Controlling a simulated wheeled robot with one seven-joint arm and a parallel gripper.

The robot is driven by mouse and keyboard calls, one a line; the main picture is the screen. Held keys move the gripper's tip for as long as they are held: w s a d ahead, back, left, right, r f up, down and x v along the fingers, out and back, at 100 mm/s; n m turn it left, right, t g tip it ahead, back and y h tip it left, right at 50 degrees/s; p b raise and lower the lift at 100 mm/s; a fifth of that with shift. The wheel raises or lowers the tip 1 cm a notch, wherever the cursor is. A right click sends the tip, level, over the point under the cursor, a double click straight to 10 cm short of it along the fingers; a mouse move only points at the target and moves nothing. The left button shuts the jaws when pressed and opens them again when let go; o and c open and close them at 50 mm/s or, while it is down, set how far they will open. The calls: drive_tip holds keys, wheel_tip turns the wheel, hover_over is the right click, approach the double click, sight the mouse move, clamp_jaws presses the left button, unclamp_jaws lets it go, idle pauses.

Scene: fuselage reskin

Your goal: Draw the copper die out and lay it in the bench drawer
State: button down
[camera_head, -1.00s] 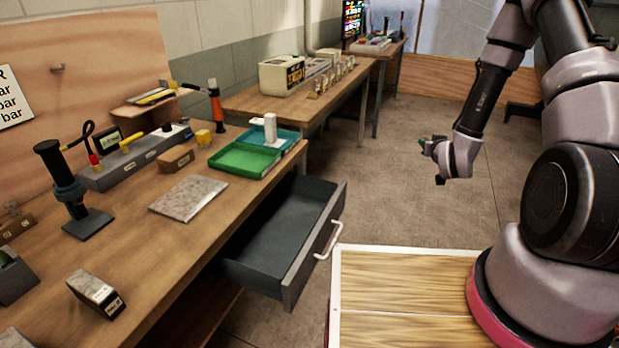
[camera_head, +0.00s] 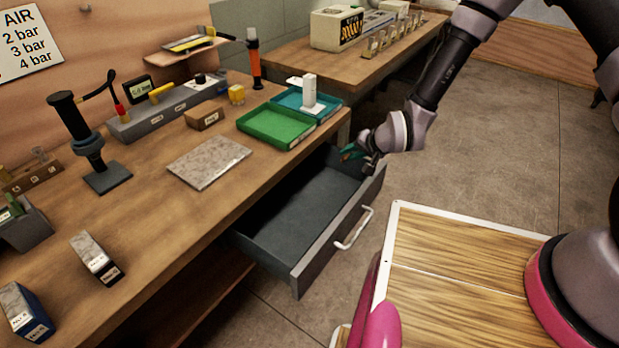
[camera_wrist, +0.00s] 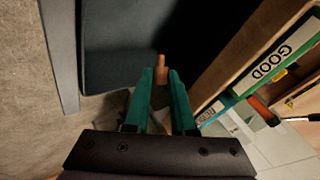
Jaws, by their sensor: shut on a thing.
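My gripper (camera_head: 354,152) is above the far end of the open bench drawer (camera_head: 299,213), near its front panel. In the wrist view the gripper's green fingers (camera_wrist: 161,88) are shut on the copper die (camera_wrist: 161,66), a small copper-coloured piece whose tip sticks out past them. The dark drawer floor (camera_wrist: 115,40) lies beyond the die, and the die looks apart from it. In the head view the die is too small or hidden to make out. The drawer looks empty where I can see into it.
The drawer's front panel and white handle (camera_head: 354,228) stand out from the bench (camera_head: 150,245). Green tray (camera_head: 274,127) and teal tray (camera_head: 290,101) sit at the bench edge beside the drawer. A grey stone plate (camera_head: 208,162) lies on the bench. Open floor (camera_head: 490,130) is to the right.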

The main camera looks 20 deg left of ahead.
drive_tip(key=s+a+f+g+y, duration=0.1)
drive_tip(key=s+a+f+g, duration=0.15)
drive_tip(key=s+a, duration=0.8)
drive_tip(key=shift+g, duration=0.35)
drive_tip(key=shift+s+d+f, duration=0.2)
drive_tip(key=shift+d+f, duration=0.15)
drive_tip(key=shift+f, duration=1.15)
drive_tip(key=shift+s+d+f, duration=0.25)
drive_tip(key=shift+d+f, duration=0.05)
drive_tip(key=shift+f, duration=1.25)
drive_tip(key=shift+s+d+f, duration=0.2)
drive_tip(key=shift+d+f, duration=0.15)
drive_tip(key=shift+f, duration=1.15)
drive_tip(key=c, duration=0.7)
unclamp_jaws()
drive_tip(key=shift+d, duration=0.1)
drive_tip(key=shift+d+f, duration=0.1)
wheel_tip(320, 180, up, 9)
drive_tip(key=shift+r, duration=0.1)
